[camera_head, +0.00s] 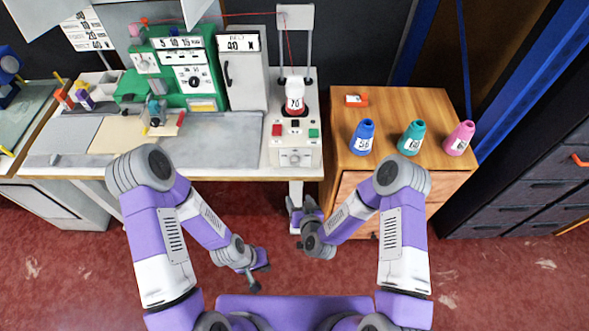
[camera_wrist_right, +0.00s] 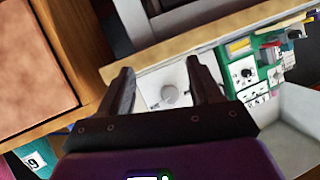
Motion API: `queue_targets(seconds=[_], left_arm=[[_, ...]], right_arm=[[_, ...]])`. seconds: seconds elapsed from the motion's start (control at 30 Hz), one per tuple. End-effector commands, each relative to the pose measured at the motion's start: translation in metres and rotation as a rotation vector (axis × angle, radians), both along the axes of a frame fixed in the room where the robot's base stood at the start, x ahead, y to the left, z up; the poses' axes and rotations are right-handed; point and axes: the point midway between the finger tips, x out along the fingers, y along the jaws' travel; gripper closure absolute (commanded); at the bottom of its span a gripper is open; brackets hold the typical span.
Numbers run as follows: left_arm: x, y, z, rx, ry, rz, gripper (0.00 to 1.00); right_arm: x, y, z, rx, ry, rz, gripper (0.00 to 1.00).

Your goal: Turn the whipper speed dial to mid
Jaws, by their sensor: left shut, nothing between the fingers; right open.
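The whipper (camera_head: 283,143) is a white machine at the right end of the bench, with a red and a green button on top and a cone of thread numbered 70 above it. Its speed dial (camera_head: 295,158) is a round knob on the front panel; the scale is too small to read. The dial (camera_wrist_right: 169,94) also shows in the right wrist view as a grey knob between the fingers, some distance beyond them. My right gripper (camera_head: 302,218) is open and empty, below and in front of the whipper. My left gripper (camera_head: 259,279) is shut and empty, low over the floor.
A wooden cabinet (camera_head: 440,105) right of the whipper carries blue, teal and pink thread cones and a small orange-white item. A green machine (camera_head: 200,65) with dials stands on the bench at left. The floor before the bench is clear.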

Motion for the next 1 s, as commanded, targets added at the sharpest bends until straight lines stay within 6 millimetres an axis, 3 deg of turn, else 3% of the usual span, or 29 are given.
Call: queue_targets(seconds=[0.1,0.3,0.47,0.8,1.0], left_arm=[[0.0,0.0,-0.008,0.0,-0.001,0.0,1.0],[0.0,0.0,-0.013,0.0,-0.001,0.0,1.0],[0.0,0.0,-0.014,0.0,-0.001,0.0,1.0],[0.0,0.0,-0.019,0.0,-0.001,0.0,1.0],[0.0,0.0,-0.021,0.0,-0.001,0.0,1.0]], right_arm=[[0.019,0.011,0.018,-0.029,-0.215,-0.072,0.36],[0.029,0.012,0.044,-0.069,-0.419,-0.182,0.36],[0.036,0.01,0.05,-0.079,-0.464,-0.214,0.36],[0.087,0.012,0.05,-0.079,-0.465,-0.215,0.36],[0.103,0.013,0.051,-0.078,-0.462,-0.213,0.36]])
